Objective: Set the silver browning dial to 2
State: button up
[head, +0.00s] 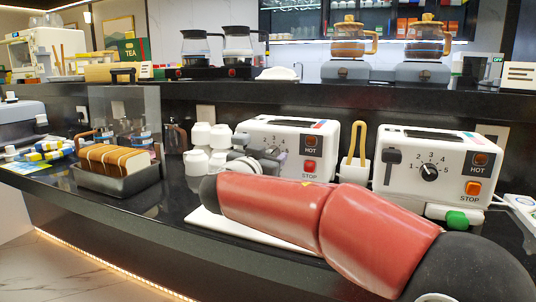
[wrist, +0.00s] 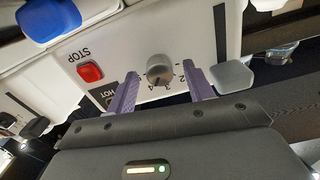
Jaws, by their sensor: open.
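The silver browning dial (wrist: 160,69) is on the front of the left white toaster (head: 316,134), seen upside down in the wrist view, with numbers 2, 3 and 4 legible beside it. I cannot tell which number its pointer marks. My gripper (wrist: 161,72) is open, its two purple fingers on either side of the dial. Contact with the dial is not clear. In the head view my red arm and wrist cover much of this toaster's front, and the dial is mostly hidden there.
The left toaster has a red STOP button (wrist: 90,71), a grey lever (wrist: 231,75) and a blue-ended part (wrist: 49,20). A second toaster (head: 431,143) with a black dial (head: 430,172) stands right. White cups (head: 200,136) and a bread tray (head: 117,181) stand left.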

jog(key=c, duration=1)
jog(key=shift+o, duration=0.2)
